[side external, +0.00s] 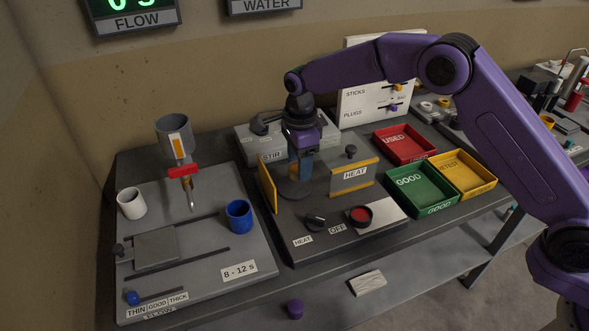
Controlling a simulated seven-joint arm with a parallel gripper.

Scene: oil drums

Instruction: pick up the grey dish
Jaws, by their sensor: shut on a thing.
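The grey dish (294,191) appears as a dark, round, low shape on the heater unit, between its two yellow-edged side panels. It is small and dim, and my gripper partly covers it from above. My gripper (302,178) points straight down over the heater, with its fingers low at the dish. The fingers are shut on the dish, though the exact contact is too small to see. I cannot tell whether the dish is touching the heater surface or slightly raised.
The yellow-edged heater panels (267,188) and (352,177) stand close on both sides. The stir unit (270,146) is behind. Red (404,143), green (422,189) and yellow (462,174) trays lie right. A blue cup (239,216) and white cup (131,203) stand left.

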